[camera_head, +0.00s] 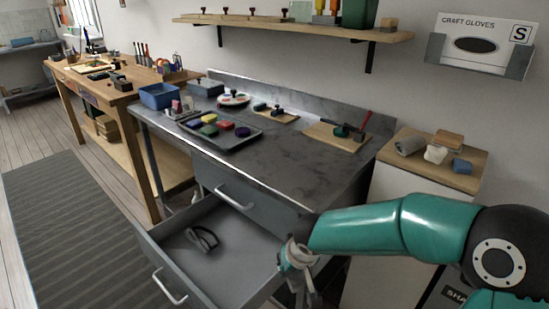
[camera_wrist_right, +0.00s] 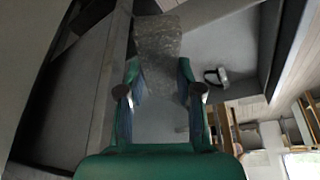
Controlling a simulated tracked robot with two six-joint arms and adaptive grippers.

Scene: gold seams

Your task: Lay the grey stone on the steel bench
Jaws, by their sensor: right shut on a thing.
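My right gripper (camera_head: 298,256) hangs over the right side of the open drawer, in front of the steel bench. In the right wrist view, the gripper (camera_wrist_right: 160,92) is shut on a grey speckled slab, the grey stone (camera_wrist_right: 158,48), which sticks out past the fingertips. The stone can hardly be made out in the head view. The steel bench (camera_head: 300,165) has a worn grey top, with its front part bare. My left gripper is not in view.
The open drawer (camera_head: 150,244) holds dark goggles (camera_head: 202,239). On the bench stand a tray of coloured blocks (camera_head: 232,141), a blue bin (camera_head: 158,96) and a board with tools (camera_head: 335,137). A shelf (camera_head: 300,27) hangs above.

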